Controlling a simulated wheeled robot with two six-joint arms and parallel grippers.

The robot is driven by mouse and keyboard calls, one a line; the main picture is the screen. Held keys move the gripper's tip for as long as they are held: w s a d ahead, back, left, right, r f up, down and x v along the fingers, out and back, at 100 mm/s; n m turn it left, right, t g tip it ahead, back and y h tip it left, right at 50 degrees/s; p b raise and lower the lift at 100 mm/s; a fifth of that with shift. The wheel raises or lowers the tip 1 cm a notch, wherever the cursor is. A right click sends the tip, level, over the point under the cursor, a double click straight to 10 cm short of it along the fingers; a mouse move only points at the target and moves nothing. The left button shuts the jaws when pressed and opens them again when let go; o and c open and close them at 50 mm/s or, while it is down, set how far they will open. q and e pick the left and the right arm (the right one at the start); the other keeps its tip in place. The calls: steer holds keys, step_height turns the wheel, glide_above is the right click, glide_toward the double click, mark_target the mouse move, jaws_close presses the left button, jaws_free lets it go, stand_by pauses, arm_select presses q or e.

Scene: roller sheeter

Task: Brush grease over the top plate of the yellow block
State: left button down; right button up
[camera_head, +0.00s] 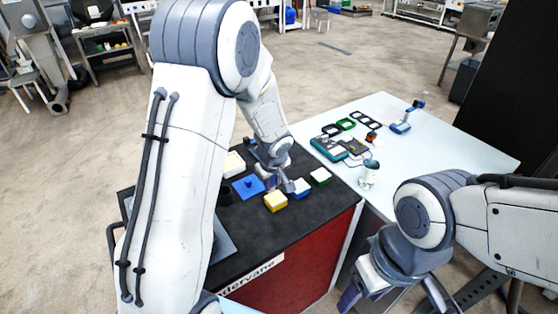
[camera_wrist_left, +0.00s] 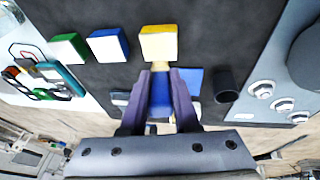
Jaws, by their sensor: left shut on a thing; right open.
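The yellow block (camera_head: 275,202) has a pale yellow top and sits on the dark mat, near the front; it also shows in the left wrist view (camera_wrist_left: 158,45). My left gripper (camera_head: 282,185) is just behind and above it. In the left wrist view its two fingers (camera_wrist_left: 160,78) are closed around a slim blue thing (camera_wrist_left: 160,92), apparently the brush handle. No grease can be made out on the block's top. My right gripper (camera_head: 394,297) is open and empty, in front of the bench.
A blue block (camera_head: 300,189) and a green block (camera_head: 320,177), both white-topped, stand right of the yellow one. A flat blue piece (camera_head: 246,188), a dark cup (camera_head: 225,196) and a cream block (camera_head: 233,163) lie left. A white table (camera_head: 455,147) with small parts adjoins.

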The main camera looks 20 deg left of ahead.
arm_select(q)
step_height(320, 180, up, 8)
steer(key=d+p, duration=0.1)
steer(key=p, duration=0.3)
steer(key=shift+f, duration=0.2)
steer(key=shift+w+d, duration=0.1)
